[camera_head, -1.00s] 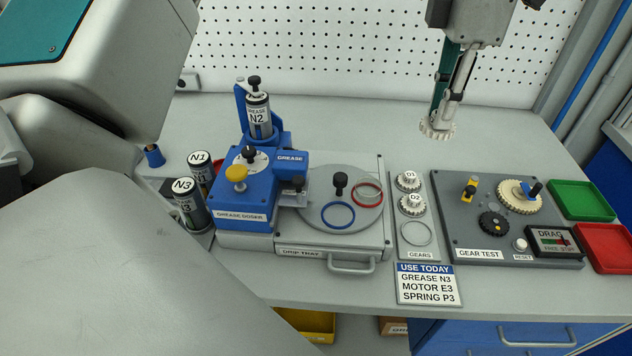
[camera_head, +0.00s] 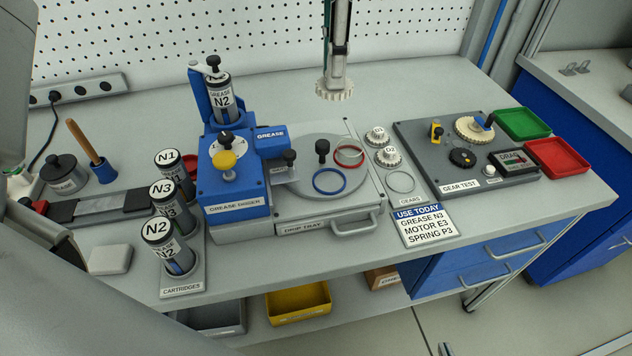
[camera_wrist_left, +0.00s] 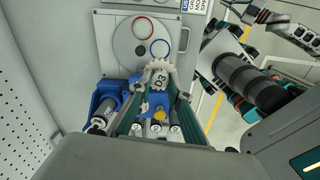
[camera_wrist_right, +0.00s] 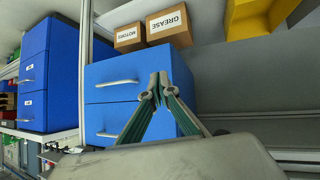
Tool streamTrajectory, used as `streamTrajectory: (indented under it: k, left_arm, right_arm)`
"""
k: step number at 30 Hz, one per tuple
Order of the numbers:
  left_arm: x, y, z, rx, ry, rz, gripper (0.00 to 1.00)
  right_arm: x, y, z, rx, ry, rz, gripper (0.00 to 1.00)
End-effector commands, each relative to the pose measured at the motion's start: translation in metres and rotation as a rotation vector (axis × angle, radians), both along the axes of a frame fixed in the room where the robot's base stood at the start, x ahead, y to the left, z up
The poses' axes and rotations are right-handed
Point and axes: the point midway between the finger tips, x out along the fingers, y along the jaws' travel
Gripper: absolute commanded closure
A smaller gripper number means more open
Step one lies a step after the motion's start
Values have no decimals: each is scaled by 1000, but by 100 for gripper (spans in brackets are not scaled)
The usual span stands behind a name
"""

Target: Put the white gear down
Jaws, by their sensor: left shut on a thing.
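The white gear (camera_head: 335,90), toothed and labelled D3 in the left wrist view (camera_wrist_left: 160,76), is held by my left gripper (camera_head: 337,80). The gripper is shut on it, fingers pointing down, and the gear appears above the bench behind the drip tray (camera_head: 285,218). The gears plate (camera_head: 407,198) holds white gears D1 (camera_head: 377,136) and D2 (camera_head: 389,157) and an empty ring-marked spot (camera_head: 401,181). My right gripper (camera_wrist_right: 158,76) shows only in its wrist view, fingertips together and empty, facing blue drawers (camera_wrist_right: 125,85).
On the drip tray's round plate lie a blue ring (camera_head: 330,180) and a red ring (camera_head: 349,155). The blue grease doser (camera_head: 235,190) stands left, the gear test plate (camera_head: 450,178) right. A USE TODAY sign (camera_head: 426,225) lies in front. Cartridges (camera_head: 168,250) stand front left.

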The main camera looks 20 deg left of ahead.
Motion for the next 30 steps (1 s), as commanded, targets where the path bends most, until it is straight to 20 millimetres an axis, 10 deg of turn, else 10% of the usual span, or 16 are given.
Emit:
streamTrajectory:
  k: [21, 30]
  left_arm:
    - [-1, 0, -143, 0, 2, -3, 100]
    - [-1, 0, -165, 1, 2, -2, 100]
  right_arm:
    - [1, -4, -13, -16, 0, 2, 100]
    - [4, -4, -11, -18, -7, 1, 100]
